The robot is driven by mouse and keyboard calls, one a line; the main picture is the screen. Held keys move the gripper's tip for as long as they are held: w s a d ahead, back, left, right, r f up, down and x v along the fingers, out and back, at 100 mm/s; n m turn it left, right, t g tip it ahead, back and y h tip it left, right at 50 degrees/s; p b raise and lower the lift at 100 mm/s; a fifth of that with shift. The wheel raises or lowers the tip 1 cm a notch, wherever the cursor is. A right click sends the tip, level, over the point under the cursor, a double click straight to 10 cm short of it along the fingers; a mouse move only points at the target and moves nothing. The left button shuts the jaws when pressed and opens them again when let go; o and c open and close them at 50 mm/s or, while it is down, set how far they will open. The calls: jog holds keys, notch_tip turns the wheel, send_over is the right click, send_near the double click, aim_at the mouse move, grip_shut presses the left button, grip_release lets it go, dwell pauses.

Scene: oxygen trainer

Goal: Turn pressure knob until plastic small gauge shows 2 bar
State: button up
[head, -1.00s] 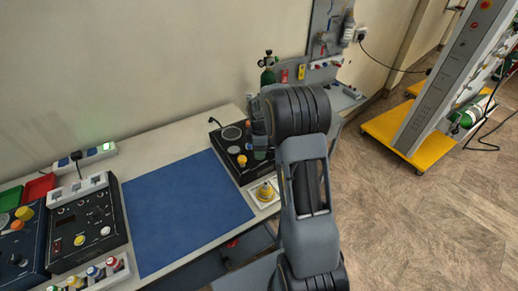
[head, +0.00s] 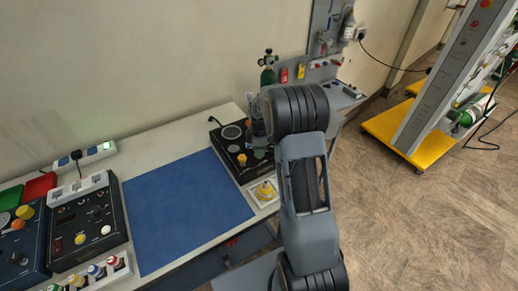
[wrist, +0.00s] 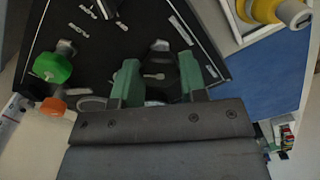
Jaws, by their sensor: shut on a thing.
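A black control panel (head: 226,148) lies at the far end of the bench, partly hidden by my arm in the head view. It also fills the upper part of the wrist view (wrist: 90,45). My gripper (wrist: 158,72) has its two green fingers down at the panel, shut on a small dark knob (wrist: 156,76) with a pale mark. The fingers and the angle hide much of this knob. A round dial-like disc (head: 231,132) is on the panel; no pressure reading can be made out.
A green knob (wrist: 52,67) and an orange knob (wrist: 52,105) are left of my fingers in the wrist view. A yellow fitting on a white tray (head: 264,190) stands beside the panel. The blue mat (head: 185,210) is clear.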

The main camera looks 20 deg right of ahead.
jog(key=shift+m, duration=0.3)
jog(key=m+b, duration=0.2)
jog(key=m, duration=0.1)
jog(key=shift+m, duration=0.3)
jog(key=m+b, duration=0.1)
jog(key=m, duration=0.3)
jog(key=shift+m, duration=0.3)
jog(key=m+b, duration=0.1)
jog(key=m, duration=0.3)
jog(key=shift+m+b, duration=0.35)
jog(key=shift+m, duration=1.45)
jog(key=o, duration=0.9)
jog(key=shift+o, duration=0.2)
